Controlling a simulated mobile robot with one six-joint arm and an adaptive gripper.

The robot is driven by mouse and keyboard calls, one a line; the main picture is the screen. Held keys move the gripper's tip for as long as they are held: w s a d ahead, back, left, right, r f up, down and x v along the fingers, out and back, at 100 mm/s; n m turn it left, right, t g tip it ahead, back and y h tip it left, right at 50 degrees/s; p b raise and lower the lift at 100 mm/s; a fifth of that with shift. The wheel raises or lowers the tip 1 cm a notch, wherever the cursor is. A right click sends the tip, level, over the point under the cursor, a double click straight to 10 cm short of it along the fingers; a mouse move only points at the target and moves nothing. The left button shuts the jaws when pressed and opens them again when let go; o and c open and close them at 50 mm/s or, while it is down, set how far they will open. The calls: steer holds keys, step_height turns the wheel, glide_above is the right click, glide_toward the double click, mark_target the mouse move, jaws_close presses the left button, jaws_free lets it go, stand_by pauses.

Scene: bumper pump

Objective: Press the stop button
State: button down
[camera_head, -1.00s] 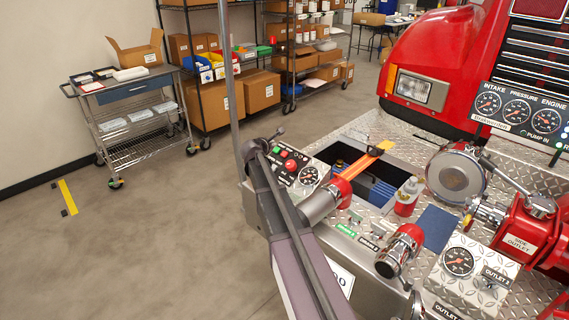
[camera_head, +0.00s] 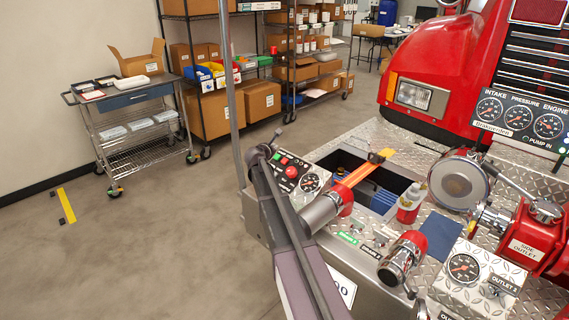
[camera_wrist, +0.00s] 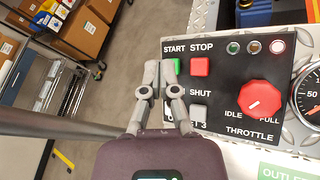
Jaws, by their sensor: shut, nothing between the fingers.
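The red square stop button (camera_wrist: 200,66) sits under the STOP label on the black control panel (camera_wrist: 228,92) in the wrist view. The green start button (camera_wrist: 176,65) is to its left, partly covered by my gripper. My gripper (camera_wrist: 158,72) is shut and empty, with its fingertips just left of the start button in the picture. The stop button looks apart from the fingers; their height above the panel is unclear. In the head view the panel (camera_head: 303,167) lies just right of my arm's end, with its small buttons hard to make out.
A large red throttle knob (camera_wrist: 258,98) and a grey shut button (camera_wrist: 198,113) are on the same panel. A grey pole (camera_head: 232,90) rises beside my arm. Open floor lies left.

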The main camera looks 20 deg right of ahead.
mark_target(284, 158)
steer(key=shift+w+d+f+b, duration=0.2)
steer(key=shift+d+f+b, duration=0.35)
steer(key=shift+f+b, duration=0.45)
steer(key=shift+w+d+f+b, duration=0.2)
steer(key=shift+d+f+b, duration=0.35)
steer(key=shift+f+b, duration=0.4)
steer(key=shift+w+d+f+b, duration=0.2)
steer(key=shift+d+f+b, duration=0.35)
steer(key=shift+f+b, duration=0.45)
steer(key=shift+w+d+f, duration=0.1)
steer(key=shift+d+f, duration=0.1)
steer(key=shift+f, duration=0.15)
steer(key=shift+w+d+f+b, duration=0.15)
steer(key=shift+d+f+b, duration=0.3)
steer(key=shift+f+b, duration=0.4)
stand_by(0.3)
steer(key=shift+r, duration=0.2)
steer(key=shift+s+a+r+p, duration=0.2)
steer(key=shift+a+r+p, duration=0.25)
steer(key=shift+r+p, duration=0.3)
stand_by(0.4)
steer(key=shift+s+a+r+p, duration=0.15)
steer(key=shift+a+r+p, duration=0.25)
steer(key=shift+r+p, duration=0.35)
steer(key=shift+s+a+r+p, duration=0.1)
steer(key=shift+a+r+p, duration=0.3)
steer(key=shift+r+p, duration=0.3)
steer(key=shift+s+a+r+p, duration=0.15)
steer(key=shift+a+r+p, duration=0.25)
steer(key=shift+r+p, duration=0.3)
